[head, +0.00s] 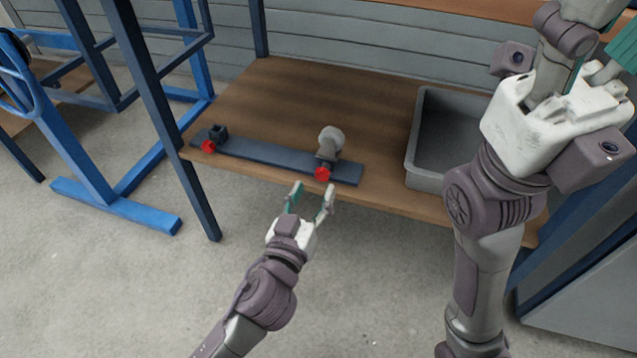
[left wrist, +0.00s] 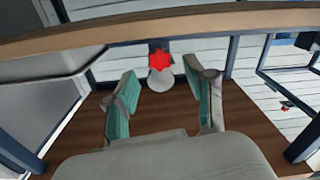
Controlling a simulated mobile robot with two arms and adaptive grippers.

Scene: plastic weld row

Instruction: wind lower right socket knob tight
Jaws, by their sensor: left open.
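The lower right socket knob is a red lobed knob (head: 322,174) on the front of a dark socket (head: 327,155), at the right part of a dark rail on the wooden shelf. A pale grey round piece (head: 332,138) stands in that socket. My left gripper (head: 311,190) is open and empty, just in front of and below the knob, apart from it. In the left wrist view the knob (left wrist: 160,62) shows beyond and between the open fingertips (left wrist: 170,85). My right gripper (head: 590,85) is raised at the upper right; its fingers are partly hidden.
The dark rail (head: 265,153) runs along the front of the shelf (head: 300,95). A second socket (head: 218,131) with a red knob (head: 208,147) is at its left end. A grey bin (head: 426,179) stands to the right. A blue post (head: 165,120) rises at the left.

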